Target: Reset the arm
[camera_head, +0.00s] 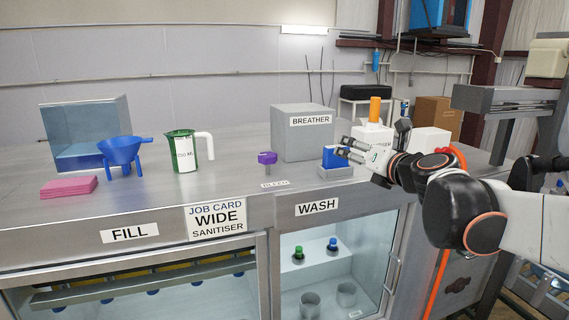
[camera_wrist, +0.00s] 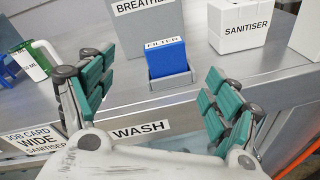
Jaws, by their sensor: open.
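My gripper (camera_head: 350,151) is open and empty, held above the counter in front of the blue filter block. In the wrist view its two green-padded fingers (camera_wrist: 155,95) stand wide apart. The blue filter block (camera_wrist: 166,58), labelled FILTER, sits in a grey holder (camera_wrist: 185,79) between and beyond the fingers, apart from them. In the head view the filter (camera_head: 329,158) is partly hidden by the gripper. My arm reaches in from the right side of the head view.
The steel counter (camera_head: 235,178) holds a blue funnel (camera_head: 122,150), a green jug (camera_head: 182,152), pink cloths (camera_head: 69,187), a purple-topped item (camera_head: 267,158) and a grey BREATHER box (camera_head: 303,137). A white SANITISER box (camera_wrist: 238,27) stands behind right. Glass-fronted WASH cabinet (camera_head: 330,265) lies below.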

